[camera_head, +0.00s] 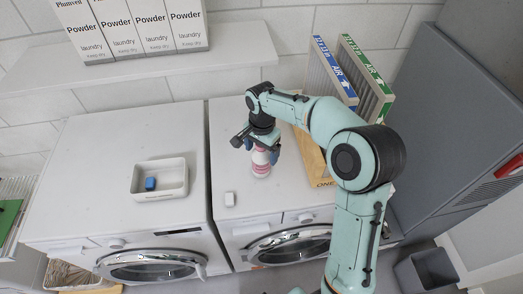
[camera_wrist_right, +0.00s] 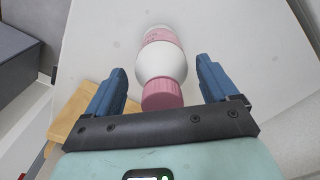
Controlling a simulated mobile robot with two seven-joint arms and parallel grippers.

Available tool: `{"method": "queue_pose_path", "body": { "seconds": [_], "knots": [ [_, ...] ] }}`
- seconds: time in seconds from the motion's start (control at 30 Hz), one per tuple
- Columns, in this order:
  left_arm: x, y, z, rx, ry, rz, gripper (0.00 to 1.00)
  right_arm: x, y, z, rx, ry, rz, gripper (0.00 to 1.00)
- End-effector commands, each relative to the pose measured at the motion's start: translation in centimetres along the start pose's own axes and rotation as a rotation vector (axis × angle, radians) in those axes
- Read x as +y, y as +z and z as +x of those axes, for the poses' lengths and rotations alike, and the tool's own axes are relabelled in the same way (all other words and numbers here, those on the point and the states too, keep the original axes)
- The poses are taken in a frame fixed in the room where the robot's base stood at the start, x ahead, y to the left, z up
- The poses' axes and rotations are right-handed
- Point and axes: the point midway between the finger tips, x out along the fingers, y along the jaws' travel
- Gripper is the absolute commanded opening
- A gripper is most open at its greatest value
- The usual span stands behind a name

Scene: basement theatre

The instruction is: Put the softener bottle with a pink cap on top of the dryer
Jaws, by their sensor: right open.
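The softener bottle (camera_head: 261,168), white and pink, stands on the top of the right-hand front-loading machine (camera_head: 234,150). A second front-loading machine (camera_head: 90,180) stands to its left; I cannot tell from markings which is the dryer. My right gripper (camera_head: 259,150) is over the bottle's upper part and hides its cap in the head view. In the right wrist view the bottle (camera_wrist_right: 163,58) and its pink cap (camera_wrist_right: 162,95) lie between the two spread blue fingers of the gripper (camera_wrist_right: 160,68), with gaps on both sides. My left gripper is not in view.
A white tray (camera_head: 140,193) with a blue item (camera_head: 150,184) sits on the left machine. Powder boxes (camera_head: 135,25) stand on a shelf (camera_head: 235,50).

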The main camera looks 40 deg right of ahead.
Motion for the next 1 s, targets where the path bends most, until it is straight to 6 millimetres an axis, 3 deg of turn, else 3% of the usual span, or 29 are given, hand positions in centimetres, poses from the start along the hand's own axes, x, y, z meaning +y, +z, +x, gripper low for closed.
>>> {"method": "queue_pose_path", "body": {
  "seconds": [0.5,0.7,1.0],
  "knots": [
    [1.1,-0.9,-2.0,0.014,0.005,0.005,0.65,-0.1,0.0,-10.2,0.001,-0.004,-0.001,0.87],
    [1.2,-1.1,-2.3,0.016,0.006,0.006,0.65,0.0,0.0,-11.6,0.000,-0.001,0.000,0.87],
    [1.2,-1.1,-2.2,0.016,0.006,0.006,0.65,0.0,0.0,-11.7,0.000,-0.001,0.000,0.87]
  ]
}}
